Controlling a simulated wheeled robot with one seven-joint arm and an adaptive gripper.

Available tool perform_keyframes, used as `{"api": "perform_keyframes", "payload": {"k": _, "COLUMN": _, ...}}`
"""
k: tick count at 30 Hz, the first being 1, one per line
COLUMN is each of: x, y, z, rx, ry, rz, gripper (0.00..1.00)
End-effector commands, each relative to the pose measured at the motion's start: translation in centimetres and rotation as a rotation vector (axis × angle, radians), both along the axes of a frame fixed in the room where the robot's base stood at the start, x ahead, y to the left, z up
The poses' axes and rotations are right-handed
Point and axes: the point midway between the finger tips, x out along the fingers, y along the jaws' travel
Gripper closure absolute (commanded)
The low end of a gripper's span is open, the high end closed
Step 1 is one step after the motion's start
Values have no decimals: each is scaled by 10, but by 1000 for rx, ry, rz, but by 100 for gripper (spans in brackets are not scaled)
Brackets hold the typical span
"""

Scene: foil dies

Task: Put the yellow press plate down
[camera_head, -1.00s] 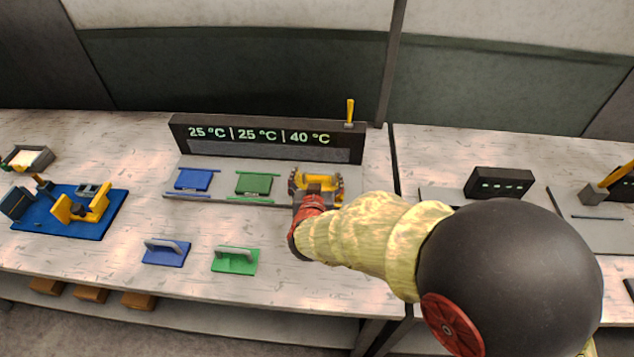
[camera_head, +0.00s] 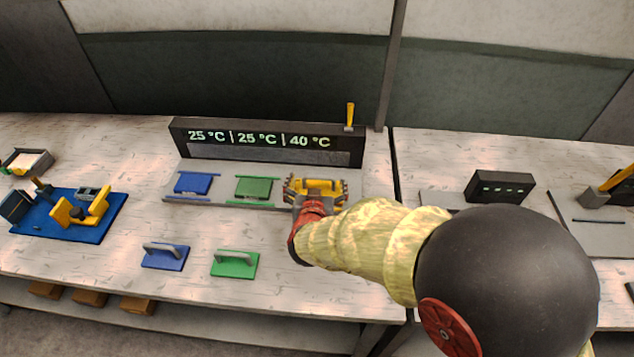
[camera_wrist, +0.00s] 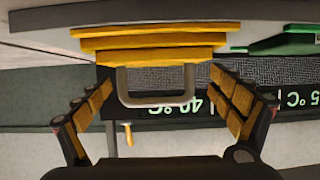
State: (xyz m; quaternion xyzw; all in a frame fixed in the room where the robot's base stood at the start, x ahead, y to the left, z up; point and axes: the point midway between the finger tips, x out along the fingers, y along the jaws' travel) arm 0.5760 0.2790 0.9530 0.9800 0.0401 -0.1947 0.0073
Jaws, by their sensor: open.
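The yellow press plate (camera_head: 316,184) is at the right-hand spot of the grey heating station, under the 40 °C reading, partly hidden by my gripper. In the wrist view the plate (camera_wrist: 155,57) is nearest me, with further yellow layers beyond it; its grey U-shaped handle (camera_wrist: 157,101) points toward my palm. My gripper (camera_head: 315,191) is open around it. In the wrist view the fingers (camera_wrist: 160,85) stand spread on both sides of the handle, with visible gaps to it.
Blue (camera_head: 193,183) and green (camera_head: 253,187) dies sit left on the same station. Handled blue (camera_head: 165,257) and green (camera_head: 235,264) plates lie in front on the table. The display (camera_head: 265,142) stands behind. A blue fixture (camera_head: 60,220) is far left; a black box (camera_head: 500,186) is right.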

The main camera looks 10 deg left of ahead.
Motion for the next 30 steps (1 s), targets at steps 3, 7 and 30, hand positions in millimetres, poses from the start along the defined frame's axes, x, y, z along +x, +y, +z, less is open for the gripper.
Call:
{"api": "perform_keyframes", "payload": {"k": 3, "x": 0, "y": 0, "z": 2, "rx": 0, "ry": 0, "rz": 0, "gripper": 7}}
{"api": "perform_keyframes", "payload": {"k": 7, "x": -8, "y": 0, "z": 8, "rx": 0, "ry": 0, "rz": 2, "gripper": 7}}
{"api": "perform_keyframes", "payload": {"k": 30, "x": -111, "y": -9, "z": 49, "rx": -1, "ry": 0, "rz": 0, "gripper": 7}}
